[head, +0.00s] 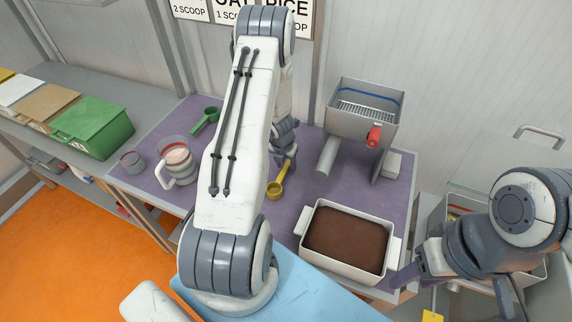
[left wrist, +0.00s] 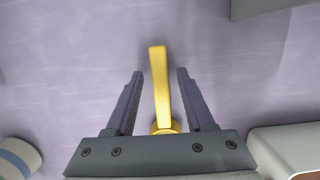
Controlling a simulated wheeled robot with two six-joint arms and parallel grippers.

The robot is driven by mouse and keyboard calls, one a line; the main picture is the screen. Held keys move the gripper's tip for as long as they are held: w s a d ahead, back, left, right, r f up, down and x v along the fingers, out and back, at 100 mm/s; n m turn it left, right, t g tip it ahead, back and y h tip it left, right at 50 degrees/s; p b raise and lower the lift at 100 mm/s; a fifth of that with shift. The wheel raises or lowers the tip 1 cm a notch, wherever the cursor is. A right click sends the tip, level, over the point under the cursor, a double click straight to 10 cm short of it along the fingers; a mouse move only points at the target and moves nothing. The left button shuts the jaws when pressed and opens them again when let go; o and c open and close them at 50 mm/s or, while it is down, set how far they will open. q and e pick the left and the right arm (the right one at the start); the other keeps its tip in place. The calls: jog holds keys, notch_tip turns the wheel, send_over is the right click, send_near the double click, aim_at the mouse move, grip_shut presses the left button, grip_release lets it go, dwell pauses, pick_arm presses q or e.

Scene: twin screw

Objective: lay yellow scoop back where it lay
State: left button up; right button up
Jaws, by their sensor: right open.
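The yellow scoop (head: 274,189) is at the purple mat (head: 320,194), near the middle of the table, with its handle pointing away from me. My left gripper (head: 288,160) is over it, partly hidden by my own arm. In the left wrist view the fingers of my left gripper (left wrist: 158,95) are open, one on each side of the scoop's handle (left wrist: 160,85), with a gap on both sides. The scoop's bowl is mostly hidden behind the gripper body there. My right gripper (head: 402,276) is open and empty, right of the soil-filled tray.
A grey hopper machine with a red knob (head: 374,136) stands behind right. A green scoop (head: 206,118), a clear jug (head: 179,165) and a small grey cup (head: 131,162) are at left.

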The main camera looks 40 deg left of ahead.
aim_at(283, 172)
pick_arm(q)
notch_tip(283, 172, up, 12)
jog(key=s+p, duration=0.2)
jog(key=p, duration=0.5)
jog(key=shift+s+d+p, duration=0.15)
jog(key=shift+d+p, duration=0.15)
jog(key=shift+p, duration=0.1)
